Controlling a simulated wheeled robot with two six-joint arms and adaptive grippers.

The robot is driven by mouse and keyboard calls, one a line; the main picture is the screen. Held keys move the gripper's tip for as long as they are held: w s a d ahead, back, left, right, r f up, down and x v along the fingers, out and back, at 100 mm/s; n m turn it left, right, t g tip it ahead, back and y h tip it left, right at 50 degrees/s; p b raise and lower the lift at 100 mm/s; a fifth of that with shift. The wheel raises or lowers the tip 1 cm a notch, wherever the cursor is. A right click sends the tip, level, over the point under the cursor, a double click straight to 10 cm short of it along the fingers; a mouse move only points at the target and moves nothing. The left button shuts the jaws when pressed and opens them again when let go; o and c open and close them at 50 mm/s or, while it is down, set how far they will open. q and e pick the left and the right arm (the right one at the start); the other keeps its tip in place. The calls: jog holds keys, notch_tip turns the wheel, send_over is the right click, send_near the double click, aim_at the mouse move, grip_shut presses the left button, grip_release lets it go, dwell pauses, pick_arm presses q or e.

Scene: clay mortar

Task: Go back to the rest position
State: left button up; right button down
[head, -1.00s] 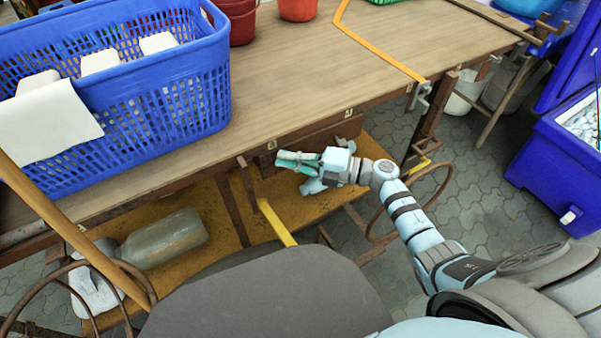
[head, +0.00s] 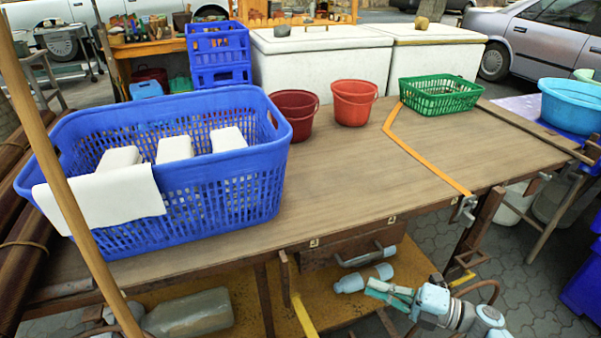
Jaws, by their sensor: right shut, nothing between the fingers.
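My right gripper (head: 376,290) shows at the bottom right, in front of the table's lower shelf. Its teal fingers are closed together and empty, pointing left. It is below the tabletop's front edge and apart from the drawer. My left gripper is out of view.
The wooden table (head: 340,185) bears a blue basket (head: 235,190) with white blocks and a cloth, two red buckets (head: 354,104) and a green basket (head: 440,95). The drawer handle (head: 365,256) juts out above my gripper. A pale blue cylindrical thing (head: 358,279) and a large bottle (head: 190,315) lie below.

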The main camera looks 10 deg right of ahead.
jog(key=w+d+r+m+t+h, duration=0.1)
jog(key=w+d+m+t+h, duration=0.35)
jog(key=m+h, duration=0.8)
jog(key=s+d+f+m+g+h, duration=0.2)
jog(key=s+f+m+h, duration=0.25)
jog(key=m, duration=0.55)
jog(key=s+a+f+m+g+y, duration=0.1)
jog(key=s+a+f+m+g, duration=0.15)
jog(key=s, duration=0.45)
jog(key=s+a+f+m+g, duration=0.1)
jog(key=s+a+g, duration=0.25)
jog(key=s, duration=0.35)
jog(key=s+a+f+m+g+y, duration=0.1)
jog(key=s+a+f+m+g, duration=0.1)
jog(key=s+g, duration=0.35)
notch_tip(320, 180, down, 17)
jog(key=s+d+t, duration=0.1)
jog(key=d, duration=0.2)
jog(key=s+d+f+g, duration=0.1)
jog(key=s+d+f, duration=0.1)
jog(key=s+f, duration=1.2)
notch_tip(320, 180, up, 15)
jog(key=s+a+p, duration=0.1)
jog(key=p, duration=1.5)
jog(key=shift+s+a+f, duration=0.15)
jog(key=shift+s+a, duration=0.2)
jog(key=shift+a, duration=0.05)
